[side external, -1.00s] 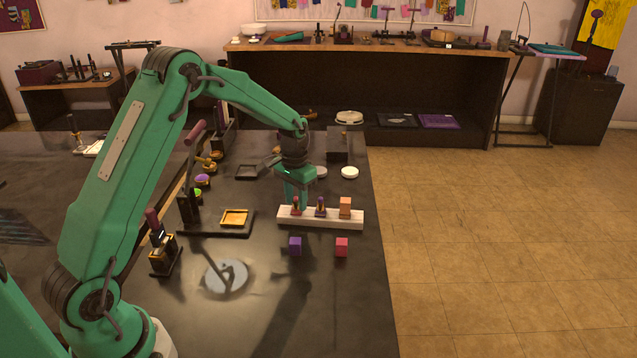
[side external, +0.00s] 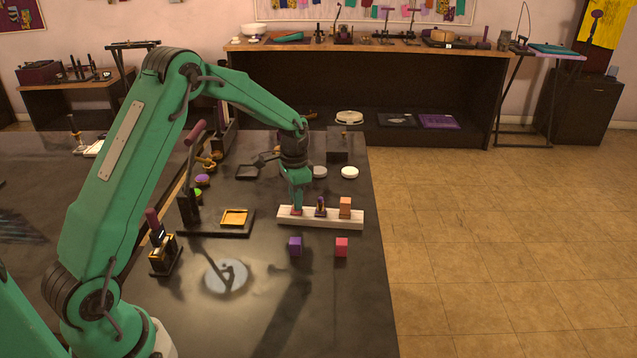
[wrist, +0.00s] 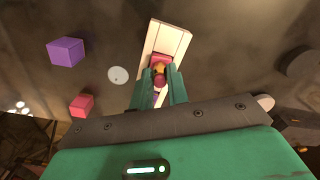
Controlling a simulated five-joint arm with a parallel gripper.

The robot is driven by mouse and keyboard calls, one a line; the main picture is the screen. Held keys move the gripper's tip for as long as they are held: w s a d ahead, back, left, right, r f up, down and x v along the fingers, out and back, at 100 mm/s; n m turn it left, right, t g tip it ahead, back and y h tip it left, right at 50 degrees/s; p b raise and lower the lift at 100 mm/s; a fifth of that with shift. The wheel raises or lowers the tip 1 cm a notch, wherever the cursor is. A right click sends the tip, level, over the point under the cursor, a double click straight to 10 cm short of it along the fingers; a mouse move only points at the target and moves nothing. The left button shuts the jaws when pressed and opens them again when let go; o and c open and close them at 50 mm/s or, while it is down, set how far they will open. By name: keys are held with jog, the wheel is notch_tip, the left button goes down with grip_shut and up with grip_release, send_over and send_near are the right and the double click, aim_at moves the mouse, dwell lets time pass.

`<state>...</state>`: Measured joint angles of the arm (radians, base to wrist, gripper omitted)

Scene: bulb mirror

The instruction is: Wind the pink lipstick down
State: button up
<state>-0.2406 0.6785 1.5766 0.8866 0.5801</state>
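The pink lipstick (wrist: 160,59) stands upright at the left end of a white rack (side external: 336,223), which also shows in the wrist view (wrist: 173,38). Its pink base, gold part and dark red tip show between my fingers in the wrist view. In the side view my gripper (side external: 296,206) comes down over it and hides most of it. My gripper (wrist: 161,72) looks closed, with a green finger against each side of the lipstick.
A purple cube (side external: 295,246) and a pink cube (side external: 342,247) lie in front. A press with a gold plate (side external: 234,217) stands to the left. The table's right edge is near.

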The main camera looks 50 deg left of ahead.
dwell(0.3)
jog(key=shift+n, duration=2.3)
jog(key=shift+n, duration=4.6)
